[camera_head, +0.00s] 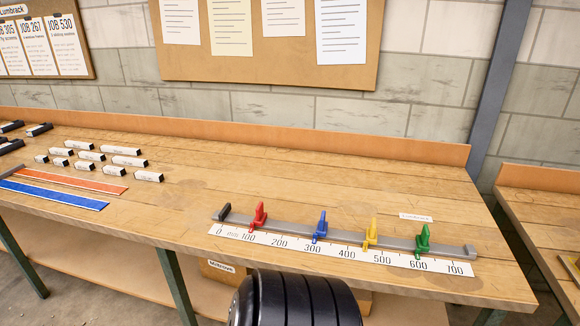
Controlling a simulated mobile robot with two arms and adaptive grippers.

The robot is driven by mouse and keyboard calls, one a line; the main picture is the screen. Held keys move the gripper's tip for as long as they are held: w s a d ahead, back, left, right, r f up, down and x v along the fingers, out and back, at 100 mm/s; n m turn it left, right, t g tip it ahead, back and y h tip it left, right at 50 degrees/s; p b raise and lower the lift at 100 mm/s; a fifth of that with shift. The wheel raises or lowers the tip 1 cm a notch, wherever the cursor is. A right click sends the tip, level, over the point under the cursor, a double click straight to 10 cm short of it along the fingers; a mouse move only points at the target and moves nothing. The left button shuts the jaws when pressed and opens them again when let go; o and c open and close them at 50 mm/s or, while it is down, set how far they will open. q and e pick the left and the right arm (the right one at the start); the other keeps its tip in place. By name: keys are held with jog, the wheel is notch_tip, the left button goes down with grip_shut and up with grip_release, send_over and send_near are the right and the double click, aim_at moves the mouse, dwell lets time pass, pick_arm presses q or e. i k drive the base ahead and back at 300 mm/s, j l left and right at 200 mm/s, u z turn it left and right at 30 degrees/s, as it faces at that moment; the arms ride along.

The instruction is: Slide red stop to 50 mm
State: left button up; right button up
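The red stop (259,215) stands upright on a grey rail (290,227) on the workbench, close to the 100 mark of the white scale strip (345,254). The scale runs from 0 at the left to 700 at the right. The blue stop (320,227) is a little right of 300, the yellow stop (371,233) is between 400 and 500, and the green stop (422,240) is near 600. Neither gripper shows in this view, and nothing touches the red stop.
The rail has a dark end block (223,212) left of the red stop and a grey end block (470,252) at the right. Several small labelled blocks (128,161), an orange strip (85,182) and a blue strip (55,195) lie farther left. The bench between is clear.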

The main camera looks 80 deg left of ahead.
aim_at(260, 216)
jog(key=k+u, duration=0.1)
jog(key=u, duration=2.8)
